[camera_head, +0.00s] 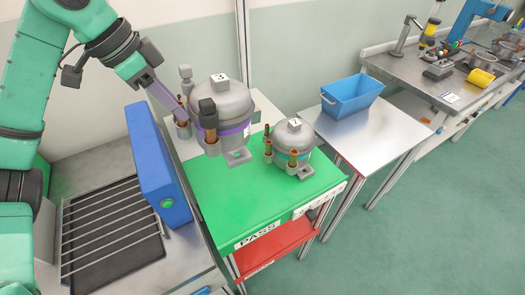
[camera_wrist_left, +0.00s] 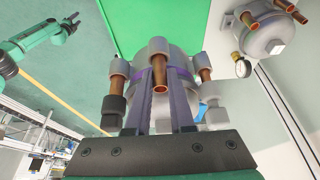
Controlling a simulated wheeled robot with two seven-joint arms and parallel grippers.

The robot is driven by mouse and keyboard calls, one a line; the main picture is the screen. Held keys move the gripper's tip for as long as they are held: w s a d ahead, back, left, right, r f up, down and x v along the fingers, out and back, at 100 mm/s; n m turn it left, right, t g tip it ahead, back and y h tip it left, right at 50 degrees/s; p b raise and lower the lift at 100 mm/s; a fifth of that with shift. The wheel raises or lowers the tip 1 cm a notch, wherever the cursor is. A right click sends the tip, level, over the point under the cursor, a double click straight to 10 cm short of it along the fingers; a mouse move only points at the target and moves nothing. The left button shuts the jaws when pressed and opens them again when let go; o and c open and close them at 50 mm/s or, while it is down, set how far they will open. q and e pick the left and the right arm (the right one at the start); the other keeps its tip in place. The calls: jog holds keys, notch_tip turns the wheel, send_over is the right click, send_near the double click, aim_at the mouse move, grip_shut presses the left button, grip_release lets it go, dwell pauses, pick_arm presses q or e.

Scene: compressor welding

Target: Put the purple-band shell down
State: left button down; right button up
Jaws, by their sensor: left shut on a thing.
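The purple-band shell (camera_head: 222,100) is a grey can marked 3 with copper stubs and a purple ring. My left gripper (camera_head: 178,108) is shut on it at its left side. It is upright over the back part of the green PASS table (camera_head: 225,205); I cannot tell whether its feet touch the top. In the left wrist view the fingers (camera_wrist_left: 161,105) stand at a copper stub, with the purple band (camera_wrist_left: 178,72) behind. A green arm's end (camera_wrist_left: 72,22), likely my right gripper, is small at the upper left; its jaws are unclear.
A second shell marked 1 (camera_head: 293,145) stands close to the right on the green top. The front of that top is clear. A blue upright box (camera_head: 158,165) borders it on the left. A blue bin (camera_head: 350,97) stands on the grey table to the right.

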aim_at(182, 138)
pick_arm(q)
jog(key=shift+w+r, duration=0.15)
jog(key=shift+w, duration=0.2)
jog(key=shift+s+r+p, duration=0.15)
jog(key=shift+r+p, duration=0.05)
jog(key=shift+p, duration=0.3)
jog(key=shift+s+a+r+t+h+p, duration=0.15)
jog(key=shift+s+t+h+p, duration=0.05)
jog(key=shift+s, duration=0.25)
jog(key=shift+s+a+r+t+h+p, duration=0.1)
jog(key=shift+s+t+h+p, duration=0.1)
jog(key=shift+s, duration=0.2)
jog(key=f, duration=0.8)
jog(key=shift+w, duration=0.3)
notch_tip(182, 138, down, 12)
jog(key=p, duration=0.1)
jog(key=shift+f, duration=0.15)
pick_arm(e)
jog(key=r, duration=0.3)
jog(key=shift+s+r, duration=0.2)
jog(key=shift+s, duration=0.15)
pick_arm(q)
jog(key=shift+s+f, duration=0.1)
pick_arm(e)
jog(key=shift+f, duration=0.1)
